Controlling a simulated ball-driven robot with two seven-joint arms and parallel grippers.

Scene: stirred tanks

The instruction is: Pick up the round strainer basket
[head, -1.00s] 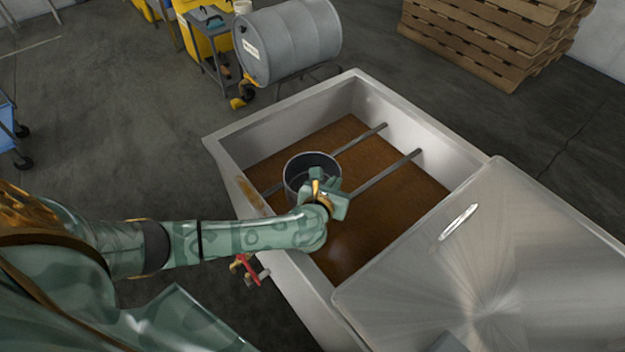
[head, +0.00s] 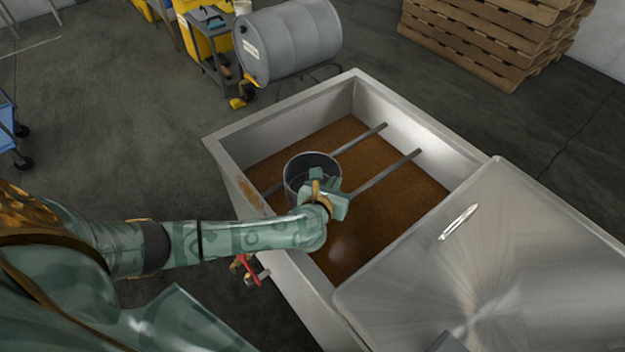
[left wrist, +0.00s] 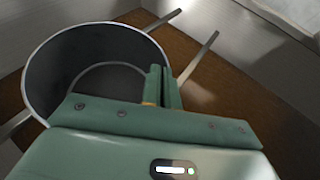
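The round strainer basket (head: 296,190), a dark grey open-topped cylinder, stands upright on two metal bars across the open tank. It also shows at left in the left wrist view (left wrist: 62,70). My left gripper (head: 322,181) is at the basket's near right rim. In the left wrist view its fingers (left wrist: 163,87) are close together with the basket wall between them, one inside and one outside. The fingers hide that part of the rim. The basket's underside is hidden. My right gripper is not in view.
The steel tank (head: 268,115) holds brown liquid (head: 395,205). The bars (head: 385,175) run to its far wall. A steel lid (head: 500,270) covers the tank's near right part. A red-handled valve (head: 247,268) sticks out at its left side.

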